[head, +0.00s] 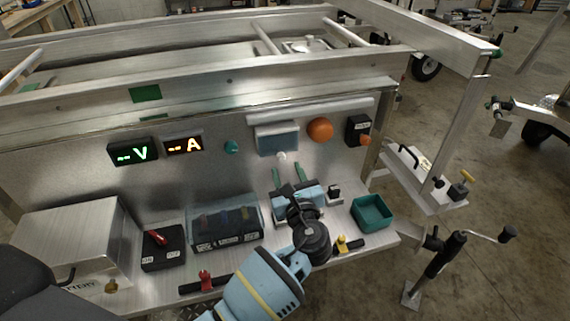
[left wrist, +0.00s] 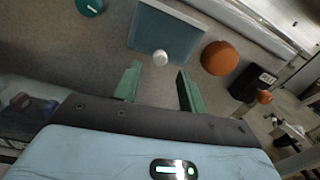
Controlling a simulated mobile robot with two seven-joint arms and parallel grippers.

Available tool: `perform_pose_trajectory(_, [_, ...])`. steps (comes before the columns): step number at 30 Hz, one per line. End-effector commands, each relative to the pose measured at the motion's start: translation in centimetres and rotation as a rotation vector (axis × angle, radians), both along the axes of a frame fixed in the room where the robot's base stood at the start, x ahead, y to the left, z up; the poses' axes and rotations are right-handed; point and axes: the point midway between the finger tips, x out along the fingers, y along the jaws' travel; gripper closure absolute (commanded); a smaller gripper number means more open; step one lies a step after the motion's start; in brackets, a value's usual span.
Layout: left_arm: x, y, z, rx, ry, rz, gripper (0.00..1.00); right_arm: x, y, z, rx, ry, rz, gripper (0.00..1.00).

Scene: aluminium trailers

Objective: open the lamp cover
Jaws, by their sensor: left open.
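The lamp cover (head: 277,139) is a blue-grey rectangular flap on the upright metal panel, hanging down. A small white knob (head: 281,156) sits at its lower edge. In the left wrist view the cover (left wrist: 168,28) is above my fingers, with the knob (left wrist: 161,58) in front of the gap between them. My left gripper (head: 287,170) has green fingers, open and empty, just below the knob in the head view. It also shows open in the left wrist view (left wrist: 158,70). Whatever lies behind the cover is hidden. My right gripper is not in view.
An orange dome (head: 320,130) and a dark switch box (head: 358,130) are right of the cover; a teal knob (head: 232,147) is left. Below, the shelf holds a clear-lidded box (head: 224,222), a red-switch box (head: 162,247) and a green tray (head: 372,212).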

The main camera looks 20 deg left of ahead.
Motion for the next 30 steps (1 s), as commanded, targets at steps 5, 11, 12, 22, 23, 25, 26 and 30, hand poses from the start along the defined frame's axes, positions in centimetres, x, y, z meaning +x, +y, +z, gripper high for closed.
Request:
perform_pose_trajectory(5, [2.0,1.3,0.0,0.002,0.000,0.001,0.59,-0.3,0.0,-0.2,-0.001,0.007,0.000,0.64])
perform_pose_trajectory(11, [3.0,1.9,-0.1,-0.001,0.001,0.000,0.59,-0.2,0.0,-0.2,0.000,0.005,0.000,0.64])
perform_pose_trajectory(12, [3.0,1.9,-0.1,-0.001,0.001,0.000,0.59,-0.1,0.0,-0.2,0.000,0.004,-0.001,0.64])
perform_pose_trajectory(22, [3.0,1.9,0.0,-0.001,0.001,0.000,0.73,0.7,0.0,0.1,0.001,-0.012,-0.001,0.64])
perform_pose_trajectory(23, [3.0,1.9,0.0,-0.001,0.001,0.000,0.77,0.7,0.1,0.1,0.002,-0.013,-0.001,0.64])
perform_pose_trajectory(25, [3.0,1.9,0.0,-0.001,0.001,0.000,0.86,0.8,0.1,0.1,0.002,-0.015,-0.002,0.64])
perform_pose_trajectory(26, [3.0,1.9,0.0,-0.001,0.001,0.000,0.90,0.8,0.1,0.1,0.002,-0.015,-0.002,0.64])
perform_pose_trajectory(30, [3.0,1.9,0.0,-0.001,0.001,0.000,1.00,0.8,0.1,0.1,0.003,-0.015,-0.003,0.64])
